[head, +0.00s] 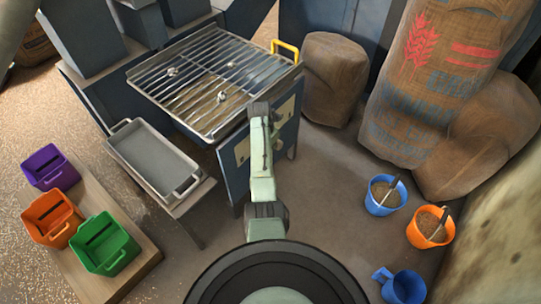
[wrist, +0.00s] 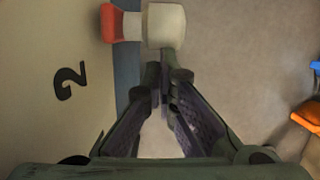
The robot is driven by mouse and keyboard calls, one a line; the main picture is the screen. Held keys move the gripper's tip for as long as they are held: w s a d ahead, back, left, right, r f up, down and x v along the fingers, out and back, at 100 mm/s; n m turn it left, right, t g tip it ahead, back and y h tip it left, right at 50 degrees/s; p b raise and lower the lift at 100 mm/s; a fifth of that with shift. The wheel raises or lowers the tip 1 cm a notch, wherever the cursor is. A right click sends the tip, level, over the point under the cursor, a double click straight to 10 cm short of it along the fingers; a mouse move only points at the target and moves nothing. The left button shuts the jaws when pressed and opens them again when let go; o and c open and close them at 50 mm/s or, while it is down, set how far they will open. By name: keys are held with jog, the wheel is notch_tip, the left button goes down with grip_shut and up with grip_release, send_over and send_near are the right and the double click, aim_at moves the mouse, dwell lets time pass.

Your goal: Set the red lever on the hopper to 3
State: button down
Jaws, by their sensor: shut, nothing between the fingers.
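The red lever (wrist: 122,22) is at the top of the wrist view, with a pale, rounded block (wrist: 166,25) at its right end. A black numeral 2 (wrist: 70,80) is on the cream panel (wrist: 35,45) to its left; no other numeral shows. My gripper (wrist: 164,78) is shut and empty, its fingertips just below the pale block in the picture; I cannot tell whether they touch it. In the head view, my gripper (head: 259,108) is at the front panel (head: 284,112) of the blue hopper (head: 229,178), and my arm hides the lever.
A metal grate (head: 205,75) with a yellow handle (head: 286,49) tops the hopper. A grey tray (head: 150,160) stands left, near purple, orange and green bins (head: 105,246). Sacks (head: 335,80) stand behind right. Blue and orange buckets (head: 430,226) are on the floor right.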

jog(key=shift+w+d+r+b, duration=0.1)
jog(key=shift+w+d+b, duration=0.1)
jog(key=shift+w+d, duration=0.25)
jog(key=shift+w+d+r+b, duration=0.1)
jog(key=shift+w+d+b, duration=0.1)
jog(key=shift+w, duration=0.35)
jog(key=shift+r, duration=0.1)
jog(key=v, duration=1.2)
